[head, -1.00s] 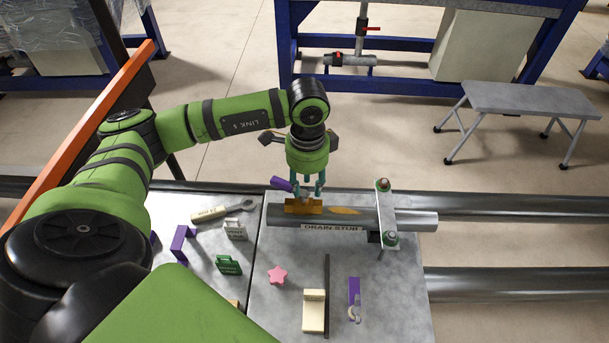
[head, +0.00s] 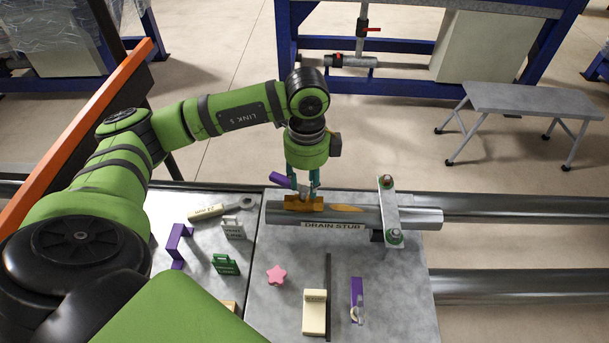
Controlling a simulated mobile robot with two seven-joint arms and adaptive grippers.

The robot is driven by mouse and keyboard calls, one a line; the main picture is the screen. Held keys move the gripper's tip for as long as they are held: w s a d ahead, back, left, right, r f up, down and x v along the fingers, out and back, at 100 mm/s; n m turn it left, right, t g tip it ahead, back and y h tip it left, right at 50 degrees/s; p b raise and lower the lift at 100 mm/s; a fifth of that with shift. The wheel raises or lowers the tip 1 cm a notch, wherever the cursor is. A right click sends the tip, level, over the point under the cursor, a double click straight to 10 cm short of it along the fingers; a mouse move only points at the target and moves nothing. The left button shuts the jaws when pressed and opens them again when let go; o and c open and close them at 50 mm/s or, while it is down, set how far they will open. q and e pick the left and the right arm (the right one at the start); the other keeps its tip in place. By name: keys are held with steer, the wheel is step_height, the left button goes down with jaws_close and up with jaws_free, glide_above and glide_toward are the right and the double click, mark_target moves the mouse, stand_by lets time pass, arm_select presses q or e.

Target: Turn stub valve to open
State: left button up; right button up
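The drain stub (head: 390,217) is a grey metal pipe lying across the back of the grey table, with a "DRAIN STUB" label (head: 331,226) on its front. An orange-brown fitting (head: 304,204) sits on its left part. A short purple bar (head: 281,180), which looks like the valve lever, sticks out to the left above the fitting. My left gripper (head: 304,190) points down over the fitting. Its teal fingers are apart, with a small grey piece showing between them. The fingers partly hide the valve, and contact is not clear. My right gripper is not in view.
A clamp plate (head: 388,212) with bolts crosses the pipe's right end. Large pipes (head: 520,207) run at right.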

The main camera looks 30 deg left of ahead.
arm_select(q)
steer(key=shift+f, duration=0.45)
steer(key=shift+a+b, duration=0.3)
steer(key=shift+b, duration=0.1)
jaws_close()
steer(key=shift+a, duration=0.1)
